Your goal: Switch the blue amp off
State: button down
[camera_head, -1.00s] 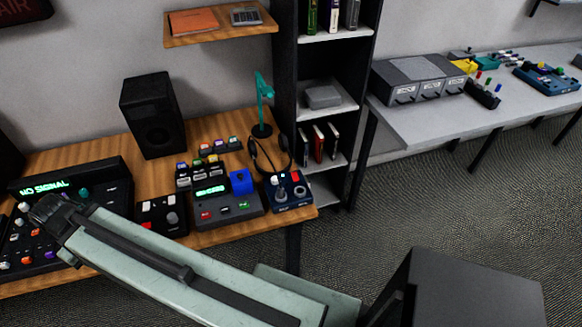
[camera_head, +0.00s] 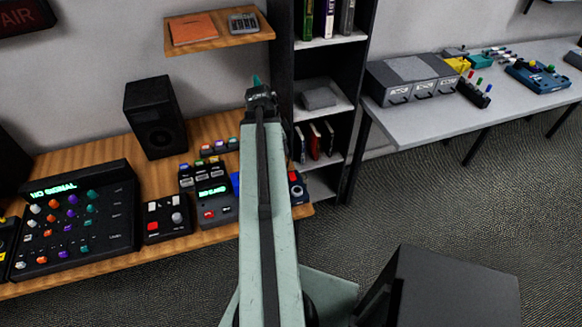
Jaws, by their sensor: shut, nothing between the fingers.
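A dark blue box with a red part and a pale knob, likely the blue amp (camera_head: 298,191), sits at the right end of the wooden desk. My arm hides much of it, and its switch position cannot be made out. My gripper (camera_head: 260,93) is at the far end of my raised arm. In the picture it appears above and left of the blue box, in front of the shelf unit's left edge. It is shut and empty.
The wooden desk (camera_head: 60,158) holds a black mixer (camera_head: 72,247), a small black box (camera_head: 164,226), a grey unit with a green display (camera_head: 215,212) and a speaker (camera_head: 155,118). A black shelf unit (camera_head: 357,85) stands right of it. A grey table (camera_head: 420,122) is further right.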

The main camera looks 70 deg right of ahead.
aim_at(292, 174)
jog(key=shift+w, duration=0.1)
jog(key=b+x, duration=0.9)
jog(key=w+b+x, duration=0.1)
jog(key=b+x, duration=0.3)
jog(key=x, duration=0.1)
jog(key=shift+a+f+b, duration=0.2)
jog(key=shift+a+b, duration=0.1)
jog(key=shift+b, duration=0.1)
jog(key=shift+r, duration=0.1)
